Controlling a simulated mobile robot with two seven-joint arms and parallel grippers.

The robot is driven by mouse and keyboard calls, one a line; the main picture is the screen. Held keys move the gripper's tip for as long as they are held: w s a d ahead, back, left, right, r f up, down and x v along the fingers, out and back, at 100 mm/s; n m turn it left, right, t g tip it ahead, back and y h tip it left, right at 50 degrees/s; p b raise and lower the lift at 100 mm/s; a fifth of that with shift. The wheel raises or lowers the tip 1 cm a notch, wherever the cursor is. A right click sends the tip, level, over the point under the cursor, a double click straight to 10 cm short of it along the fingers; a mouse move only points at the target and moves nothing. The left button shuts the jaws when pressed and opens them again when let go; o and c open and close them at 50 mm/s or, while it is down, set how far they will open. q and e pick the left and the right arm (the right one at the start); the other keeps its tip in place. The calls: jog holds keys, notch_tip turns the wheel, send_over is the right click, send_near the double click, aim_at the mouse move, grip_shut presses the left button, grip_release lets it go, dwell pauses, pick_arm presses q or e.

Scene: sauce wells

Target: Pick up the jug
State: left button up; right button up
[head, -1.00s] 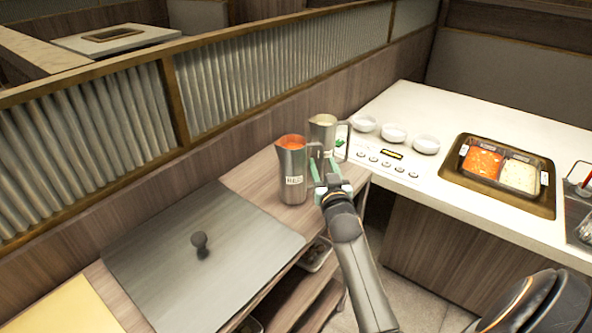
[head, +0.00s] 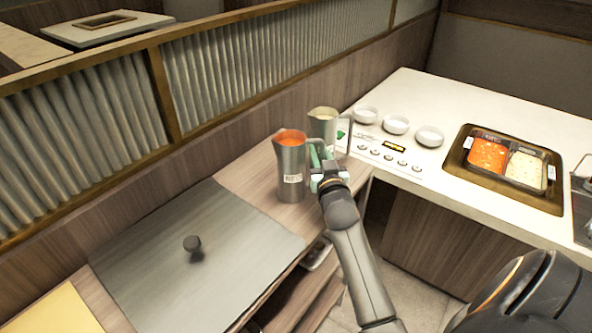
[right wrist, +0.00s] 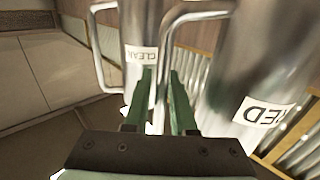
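A steel jug (head: 291,183) with red sauce and a label stands upright on the wooden counter; in the right wrist view (right wrist: 265,75) its label reads RED. My right gripper (head: 320,157) is at the red jug's handle. In the right wrist view its green fingers (right wrist: 161,88) are close together, one on each side of the handle, with little gap. The red jug's base appears to rest on the counter. My left gripper is out of view.
White bowls (head: 396,125) and a button panel (head: 391,158) are on the white counter (head: 440,95) to the right. A tray of red and pale sauce wells (head: 463,180) is set in it. A grey lid (head: 215,265) with a knob lies left. A ribbed partition (head: 240,80) stands behind.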

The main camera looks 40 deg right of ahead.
grip_shut()
dwell(0.9)
jog(key=shift+w+r, duration=0.1)
jog(key=shift+r, duration=0.1)
